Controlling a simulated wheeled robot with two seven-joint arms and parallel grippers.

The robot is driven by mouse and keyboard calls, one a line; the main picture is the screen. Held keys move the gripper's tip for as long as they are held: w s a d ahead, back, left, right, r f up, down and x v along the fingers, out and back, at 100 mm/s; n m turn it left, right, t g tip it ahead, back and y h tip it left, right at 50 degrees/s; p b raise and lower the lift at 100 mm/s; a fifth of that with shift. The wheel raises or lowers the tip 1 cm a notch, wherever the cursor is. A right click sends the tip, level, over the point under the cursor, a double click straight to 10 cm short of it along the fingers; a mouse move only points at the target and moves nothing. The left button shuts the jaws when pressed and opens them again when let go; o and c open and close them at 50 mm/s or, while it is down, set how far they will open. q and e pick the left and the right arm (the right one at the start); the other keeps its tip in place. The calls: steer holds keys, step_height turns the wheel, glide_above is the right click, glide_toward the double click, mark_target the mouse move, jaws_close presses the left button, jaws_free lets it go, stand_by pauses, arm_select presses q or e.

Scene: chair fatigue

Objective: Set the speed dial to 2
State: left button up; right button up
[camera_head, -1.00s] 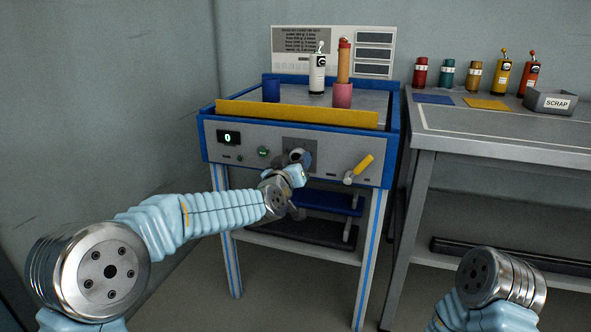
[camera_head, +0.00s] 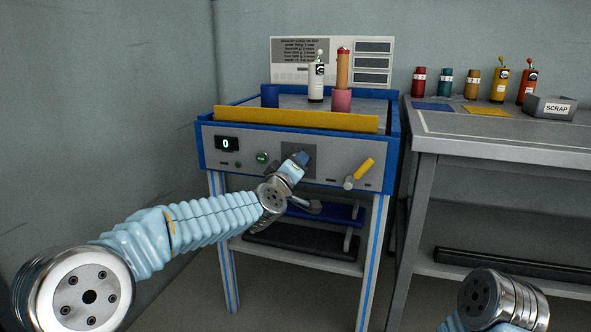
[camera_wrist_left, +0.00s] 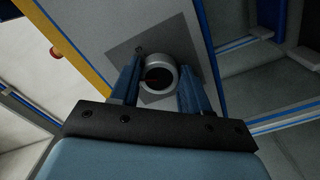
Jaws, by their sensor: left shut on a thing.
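The speed dial (camera_wrist_left: 172,70) is a round grey knob with a dark face and a reddish mark, seen in the left wrist view on a dark square plate (camera_wrist_left: 128,48). My left gripper (camera_head: 302,159) is at the front panel of the blue-framed machine, its two fingers on either side of the dial and shut on it. In the head view the gripper and wrist hide the dial. The display (camera_head: 226,144) on the panel reads 0. My right gripper is out of view; only part of my right arm shows at the lower right.
A yellow-handled lever (camera_head: 359,173) sits right of the dial, and a small green button (camera_head: 262,157) left of it. A yellow bar (camera_head: 297,118) runs along the machine's front edge. A grey bench (camera_head: 505,140) with bottles and a SCRAP bin (camera_head: 550,107) stands to the right.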

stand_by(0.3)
arm_select(q)
steer(key=o, duration=1.1)
steer(key=shift+c, duration=0.2)
steer(key=b+v, duration=0.1)
steer(key=v, duration=1.3)
steer(key=shift+w, duration=0.1)
